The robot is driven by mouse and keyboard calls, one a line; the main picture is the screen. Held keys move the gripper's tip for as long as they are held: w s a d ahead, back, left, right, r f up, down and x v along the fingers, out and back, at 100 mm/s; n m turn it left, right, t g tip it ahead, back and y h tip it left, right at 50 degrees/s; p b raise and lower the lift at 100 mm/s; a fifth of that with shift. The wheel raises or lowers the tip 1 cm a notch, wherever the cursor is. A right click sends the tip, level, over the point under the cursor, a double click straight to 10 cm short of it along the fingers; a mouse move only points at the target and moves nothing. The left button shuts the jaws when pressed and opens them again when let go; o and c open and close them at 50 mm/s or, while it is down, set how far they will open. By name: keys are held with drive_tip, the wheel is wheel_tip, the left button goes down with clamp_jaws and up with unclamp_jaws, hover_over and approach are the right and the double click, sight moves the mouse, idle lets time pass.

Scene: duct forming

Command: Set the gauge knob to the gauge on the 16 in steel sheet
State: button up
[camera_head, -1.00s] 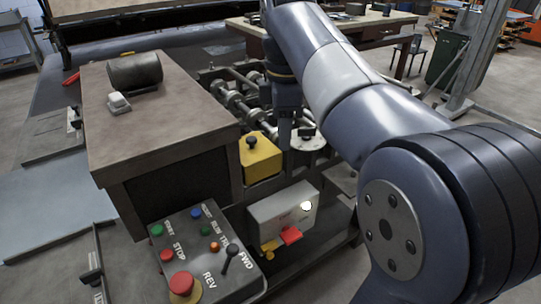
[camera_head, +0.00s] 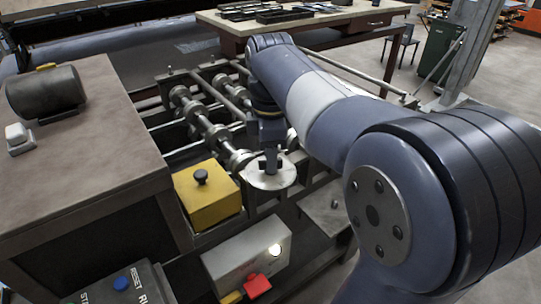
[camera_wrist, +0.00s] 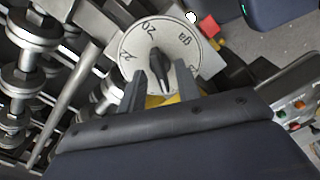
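The gauge dial is a pale round plate (camera_head: 272,178) on the roller machine, below my gripper (camera_head: 271,158) in the head view. In the wrist view the dial (camera_wrist: 185,45) shows "20" and "ga"; another marking at its left is partly readable. The black gauge knob (camera_wrist: 158,66) stands at the dial's centre. My gripper (camera_wrist: 161,72) is open, with one finger on each side of the knob's lower part. I cannot tell whether the fingers touch it. I cannot pick out the 16 in steel sheet or any gauge marking on it.
A yellow box with a black knob (camera_head: 208,203) and a grey switch box with a red paddle (camera_head: 240,262) stand near the dial. A bench (camera_head: 90,135) holds a dark cylinder (camera_head: 46,92). Machine rollers (camera_head: 205,125) lie behind. A control panel (camera_head: 118,292) is at the bottom.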

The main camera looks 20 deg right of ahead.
drive_tip(key=shift+f, duration=0.1)
drive_tip(key=shift+c, duration=0.5)
clamp_jaws()
drive_tip(key=shift+m+p, duration=0.3)
drive_tip(key=shift+p, duration=0.05)
drive_tip(key=m+p, duration=0.2)
drive_tip(key=m, duration=0.1)
drive_tip(key=shift+r+m+p, duration=0.2)
drive_tip(key=shift+m+p, duration=0.1)
drive_tip(key=shift+p, duration=0.05)
drive_tip(key=m+p, duration=0.3)
drive_tip(key=m, duration=0.3)
drive_tip(key=m+p, duration=0.2)
drive_tip(key=m, duration=0.4)
drive_tip(key=shift+f+m+p, duration=0.1)
drive_tip(key=shift+m+p, duration=0.3)
drive_tip(key=m+p, duration=0.1)
drive_tip(key=m, duration=0.5)
drive_tip(key=shift+m+p, duration=0.4)
